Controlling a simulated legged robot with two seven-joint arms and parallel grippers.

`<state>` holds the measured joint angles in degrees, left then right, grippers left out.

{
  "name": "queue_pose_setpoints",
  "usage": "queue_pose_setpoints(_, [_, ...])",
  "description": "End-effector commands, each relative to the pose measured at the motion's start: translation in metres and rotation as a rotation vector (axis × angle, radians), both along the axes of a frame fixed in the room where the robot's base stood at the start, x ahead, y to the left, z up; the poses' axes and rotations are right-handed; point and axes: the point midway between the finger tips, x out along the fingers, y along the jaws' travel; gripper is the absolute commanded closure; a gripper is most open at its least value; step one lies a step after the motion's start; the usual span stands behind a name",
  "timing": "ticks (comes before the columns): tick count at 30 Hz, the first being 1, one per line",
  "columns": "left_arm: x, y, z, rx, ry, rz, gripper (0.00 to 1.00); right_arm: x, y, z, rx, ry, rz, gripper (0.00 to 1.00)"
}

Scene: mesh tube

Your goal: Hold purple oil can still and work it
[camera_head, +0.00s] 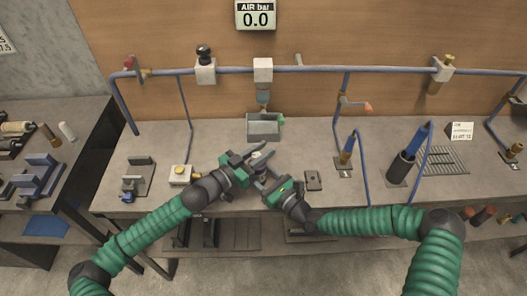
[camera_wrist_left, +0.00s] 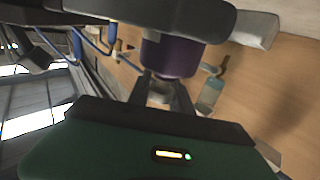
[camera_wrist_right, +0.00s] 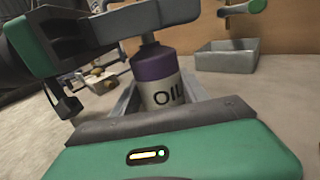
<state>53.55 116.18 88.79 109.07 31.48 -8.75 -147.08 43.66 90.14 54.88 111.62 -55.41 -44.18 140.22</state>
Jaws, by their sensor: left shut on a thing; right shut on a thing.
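The oil can (camera_wrist_right: 155,70) has a purple upper part, a pale lower body lettered "OIL" and a grey neck. It stands upright between my two grippers. In the left wrist view its purple part (camera_wrist_left: 172,58) shows upside down. My right gripper (camera_head: 268,178) is shut on the can's body, with a finger along each side in the right wrist view. My left gripper (camera_head: 252,158) is shut around the narrow top of the can, above the purple part. In the head view the grippers hide most of the can.
A grey open box (camera_head: 264,127) stands just behind the can on the bench (camera_head: 222,135). A yellow-button box (camera_head: 180,173) is to the left and a small dark plate (camera_head: 313,180) to the right. Blue pipes (camera_head: 320,70) run along the back wall.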

Motion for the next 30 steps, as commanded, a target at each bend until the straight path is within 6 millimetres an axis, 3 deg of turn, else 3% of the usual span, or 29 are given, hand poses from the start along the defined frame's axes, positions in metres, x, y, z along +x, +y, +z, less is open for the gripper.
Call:
queue_pose_setpoints(15, [0.011,0.011,-0.006,0.012,0.015,0.332,1.00,-0.003,0.005,0.001,-0.002,-0.003,0.013,1.00])
queue_pose_setpoints(30, [0.013,0.016,-0.002,0.001,0.007,0.390,1.00,-0.003,0.003,0.000,-0.001,0.000,0.010,1.00])
